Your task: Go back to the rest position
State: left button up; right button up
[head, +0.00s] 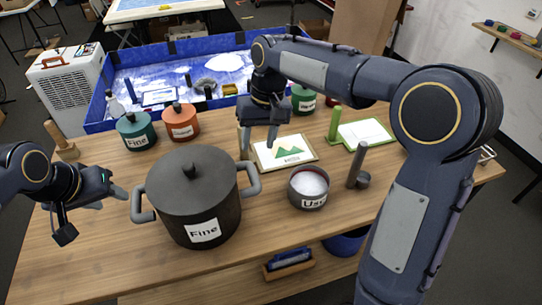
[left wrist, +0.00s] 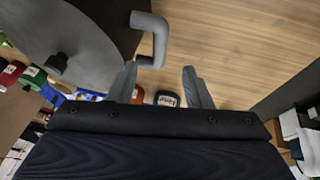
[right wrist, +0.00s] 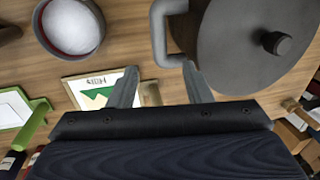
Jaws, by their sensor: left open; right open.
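My left gripper (head: 103,197) is open and empty to the left of a large dark lidded pot (head: 190,192) labelled "Fine". In the left wrist view its fingers (left wrist: 163,88) are apart, with a pot handle (left wrist: 154,38) just beyond them. My right gripper (head: 257,137) is open and empty, raised above the table behind the pot. In the right wrist view its fingers (right wrist: 163,90) are spread, with the pot's other handle (right wrist: 162,35) beyond them. The pot stands upright with its lid on. The right arm reaches across the right side of the head view.
The wooden table (head: 80,255) holds a bowl of white powder (head: 309,187), a framed mountain picture (head: 284,151), a green-edged board (head: 363,133), and small green (head: 136,131) and orange (head: 181,121) pots. A blue tray (head: 98,104) lies behind. The front left tabletop is clear.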

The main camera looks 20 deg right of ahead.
pick_arm(q)
jog(key=shift+s, duration=0.1)
pick_arm(e)
jog(key=shift+s, duration=0.1)
jog(key=s+d+r+t+y, duration=0.1)
jog(key=s+d, duration=0.1)
jog(key=s, duration=0.5)
jog(key=s+d+r+t+y, duration=0.1)
jog(key=s+d+t, duration=0.15)
jog(key=s, duration=0.45)
pick_arm(q)
jog(key=s+a+f+n, duration=0.1)
jog(key=s, duration=0.9)
jog(key=s+a+f+n+t+h, duration=0.1)
jog(key=s+a+f, duration=0.1)
jog(key=s, duration=0.8)
jog(key=shift+s+a, duration=0.15)
jog(key=shift+a, duration=0.1)
pick_arm(e)
jog(key=s+f+t, duration=0.1)
jog(key=s+f, duration=0.2)
jog(key=s, duration=0.2)
jog(key=s+a+f+m+t, duration=0.1)
jog(key=s+f, duration=0.1)
jog(key=s, duration=0.3)
jog(key=shift+s+f, duration=0.3)
jog(key=shift+f, duration=0.1)
